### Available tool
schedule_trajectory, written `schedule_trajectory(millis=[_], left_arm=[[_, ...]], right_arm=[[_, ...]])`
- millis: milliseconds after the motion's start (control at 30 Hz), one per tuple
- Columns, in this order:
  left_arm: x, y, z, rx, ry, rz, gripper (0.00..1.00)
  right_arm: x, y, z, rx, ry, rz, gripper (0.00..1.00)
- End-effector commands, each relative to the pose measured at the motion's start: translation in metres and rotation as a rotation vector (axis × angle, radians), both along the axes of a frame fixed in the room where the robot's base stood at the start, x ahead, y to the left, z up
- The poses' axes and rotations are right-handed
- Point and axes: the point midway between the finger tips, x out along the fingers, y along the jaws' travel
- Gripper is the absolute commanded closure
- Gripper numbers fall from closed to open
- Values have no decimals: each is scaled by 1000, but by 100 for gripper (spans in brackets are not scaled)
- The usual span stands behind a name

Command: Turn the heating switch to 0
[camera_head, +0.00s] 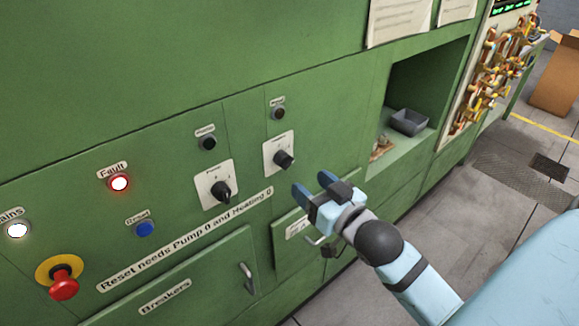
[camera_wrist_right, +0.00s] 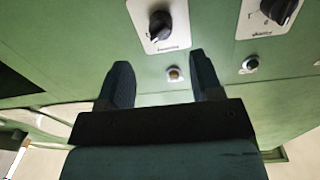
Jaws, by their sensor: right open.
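Two black rotary switches on white plates are on the green panel. The right one (camera_head: 284,158) also shows in the right wrist view (camera_wrist_right: 160,25); the left one (camera_head: 221,190) is at that view's upper right (camera_wrist_right: 282,10). Their small labels are too blurred for me to tell surely which is heating, and I cannot read the right knob's setting. My right gripper (camera_head: 313,187) is open and empty, in front of the panel, below and right of the right switch, apart from it. In the right wrist view its fingers (camera_wrist_right: 160,68) point toward that switch. My left gripper is not in view.
A red emergency button (camera_head: 64,283), a lit red fault lamp (camera_head: 119,183) and a blue reset button (camera_head: 145,229) are at the left. A breaker door handle (camera_head: 247,278) sticks out below. A recess with a grey tray (camera_head: 408,122) is at the right.

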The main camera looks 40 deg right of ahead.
Motion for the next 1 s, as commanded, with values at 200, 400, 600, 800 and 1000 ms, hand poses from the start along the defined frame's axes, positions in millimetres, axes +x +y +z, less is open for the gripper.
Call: schedule_trajectory(millis=[200,400,600,800,1000], left_arm=[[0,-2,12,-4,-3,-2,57],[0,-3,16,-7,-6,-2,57],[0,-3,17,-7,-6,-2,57],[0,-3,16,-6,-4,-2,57],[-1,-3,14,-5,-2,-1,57]], right_arm=[[44,1,2,1,-1,0,40],[70,2,1,0,0,0,40],[78,2,0,0,1,0,40],[78,2,0,0,1,0,40],[77,2,0,0,1,0,82]])
